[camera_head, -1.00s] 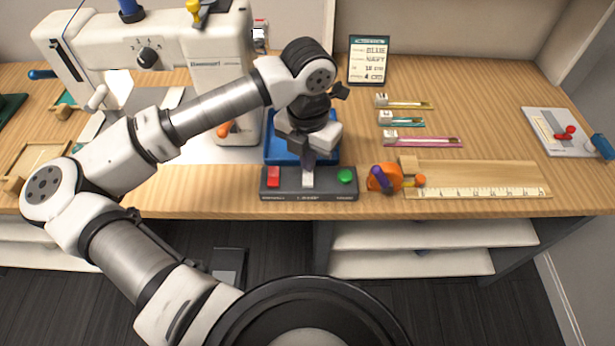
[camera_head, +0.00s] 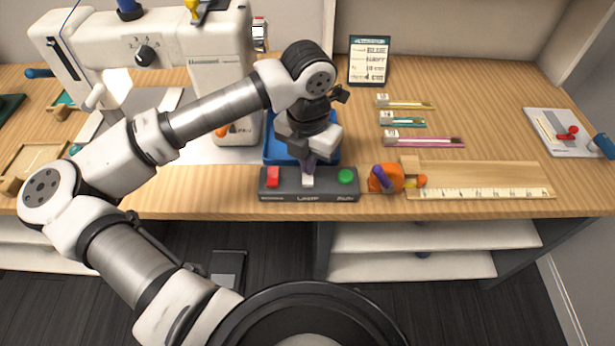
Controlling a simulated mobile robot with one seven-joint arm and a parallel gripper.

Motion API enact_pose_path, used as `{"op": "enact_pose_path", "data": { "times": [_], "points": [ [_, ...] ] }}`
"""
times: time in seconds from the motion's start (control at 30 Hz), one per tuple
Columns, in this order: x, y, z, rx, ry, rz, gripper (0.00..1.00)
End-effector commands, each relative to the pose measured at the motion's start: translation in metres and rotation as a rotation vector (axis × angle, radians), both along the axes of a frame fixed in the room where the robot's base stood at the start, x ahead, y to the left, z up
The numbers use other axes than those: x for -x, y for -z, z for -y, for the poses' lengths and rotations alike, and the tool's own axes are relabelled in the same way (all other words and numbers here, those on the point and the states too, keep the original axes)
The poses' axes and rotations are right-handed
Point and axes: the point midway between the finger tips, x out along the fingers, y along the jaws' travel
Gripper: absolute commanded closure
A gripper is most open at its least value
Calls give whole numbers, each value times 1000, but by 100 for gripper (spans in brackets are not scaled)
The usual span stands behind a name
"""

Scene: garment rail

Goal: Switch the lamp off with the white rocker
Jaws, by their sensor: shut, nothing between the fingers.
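The white rocker (camera_head: 307,181) is the middle control on a dark grey switch panel (camera_head: 325,190) at the table's front edge, above a label that reads like LAMP. My gripper (camera_head: 308,168) is shut and empty, pointing down at the white rocker. Its fingertips are at the rocker's far end; whether they touch it I cannot tell. The fingers partly cover the rocker, and the lamp cannot be picked out.
A blue tray (camera_head: 272,150) lies behind the panel, under my gripper. A white sewing machine (camera_head: 215,75) stands to the left. An orange object (camera_head: 384,178) and a wooden board with a ruler (camera_head: 480,177) lie to the right. A card stand (camera_head: 369,62) is at the back.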

Motion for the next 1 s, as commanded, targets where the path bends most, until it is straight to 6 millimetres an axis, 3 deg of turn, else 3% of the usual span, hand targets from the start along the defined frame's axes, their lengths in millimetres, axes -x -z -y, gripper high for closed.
{"op": "enact_pose_path", "data": {
  "times": [1.0],
  "points": [
    [1,-69,0,-1,0,-3,100]
  ]
}}
